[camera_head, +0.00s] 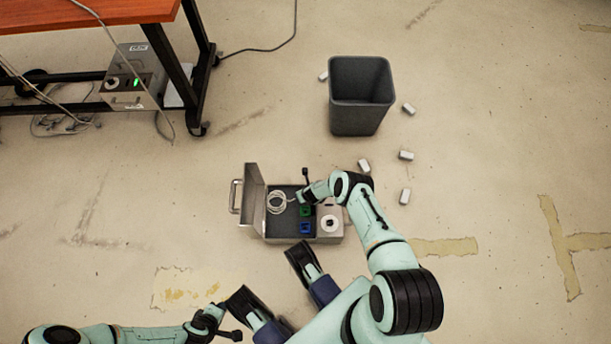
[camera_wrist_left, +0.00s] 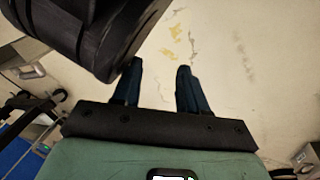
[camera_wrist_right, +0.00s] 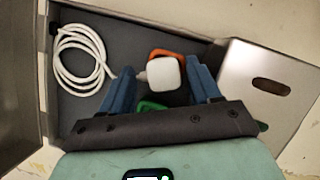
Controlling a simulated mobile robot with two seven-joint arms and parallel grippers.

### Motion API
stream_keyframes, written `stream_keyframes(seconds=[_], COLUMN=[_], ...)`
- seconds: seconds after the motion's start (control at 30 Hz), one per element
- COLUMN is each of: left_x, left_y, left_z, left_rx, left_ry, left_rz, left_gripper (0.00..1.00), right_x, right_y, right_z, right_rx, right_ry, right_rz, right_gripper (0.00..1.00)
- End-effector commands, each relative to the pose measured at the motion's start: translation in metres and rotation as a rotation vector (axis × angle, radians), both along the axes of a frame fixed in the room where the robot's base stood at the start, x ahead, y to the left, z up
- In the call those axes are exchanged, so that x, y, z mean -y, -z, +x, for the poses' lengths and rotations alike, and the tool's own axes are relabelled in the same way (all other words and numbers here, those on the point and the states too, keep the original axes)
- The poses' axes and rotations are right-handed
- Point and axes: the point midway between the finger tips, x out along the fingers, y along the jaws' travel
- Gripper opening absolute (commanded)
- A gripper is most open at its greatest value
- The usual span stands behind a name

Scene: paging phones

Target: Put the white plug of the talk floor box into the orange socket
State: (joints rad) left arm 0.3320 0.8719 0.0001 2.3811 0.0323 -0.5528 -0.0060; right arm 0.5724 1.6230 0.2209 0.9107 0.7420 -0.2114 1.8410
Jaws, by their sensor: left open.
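The open grey floor box (camera_head: 275,235) lies on the floor with its lid up at the left. A coiled white cable (camera_wrist_right: 75,58) lies inside it. The white plug (camera_wrist_right: 166,73) is over the orange socket (camera_wrist_right: 158,53) and covers part of it. I cannot tell whether it is fully seated. My right gripper (camera_head: 301,197) is over the box, its blue fingers apart on either side of the plug, with a gap visible. The green socket (camera_head: 306,211) and blue socket (camera_head: 306,228) are empty. My left gripper (camera_head: 232,334) is open and empty, away from the box.
A dark waste bin (camera_head: 360,110) stands behind the box, with several small white blocks (camera_head: 405,196) on the floor around it. An orange-topped desk (camera_head: 85,15) at the upper left has another grey box (camera_head: 130,85) with a green light beneath. The floor right of the box is mostly free.

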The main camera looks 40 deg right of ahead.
Motion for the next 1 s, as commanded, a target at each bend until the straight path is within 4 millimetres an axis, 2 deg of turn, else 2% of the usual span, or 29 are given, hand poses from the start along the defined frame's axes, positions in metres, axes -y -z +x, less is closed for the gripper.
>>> stream_keyframes(seconds=[0.03, 0.27, 0.43, 0.6, 0.7, 0.8, 1.0], left_x=[0.000, 0.000, -0.002, 0.003, 0.007, 0.019, 0.038], left_y=[0.000, 0.000, 0.001, -0.031, -0.050, -0.063, -0.089], left_z=[0.000, -0.001, -0.013, 0.020, 0.032, 0.005, -0.031], left_rx=[0.000, -0.003, -0.039, 0.071, 0.115, 0.046, -0.051], left_ry=[0.000, 0.000, -0.002, 0.003, 0.008, 0.032, 0.070], left_rz=[0.000, -0.001, -0.001, 0.004, 0.002, -0.032, -0.082], left_gripper=[0.43, 0.43, 0.43, 0.43, 0.43, 0.43, 0.43], right_x=[0.005, 0.007, 0.008, 0.007, 0.004, 0.001, -0.005], right_y=[0.000, 0.000, -0.004, -0.023, -0.036, -0.054, -0.086], right_z=[-0.001, -0.001, -0.003, -0.010, -0.015, -0.021, -0.033], right_rx=[0.000, 0.000, -0.002, -0.002, -0.001, -0.001, -0.001], right_ry=[0.005, 0.006, 0.008, 0.011, 0.009, 0.008, 0.006], right_rz=[-0.009, -0.013, -0.014, -0.013, -0.009, -0.007, -0.003], right_gripper=[0.67, 0.67, 0.67, 0.67, 0.67, 0.67, 0.67])
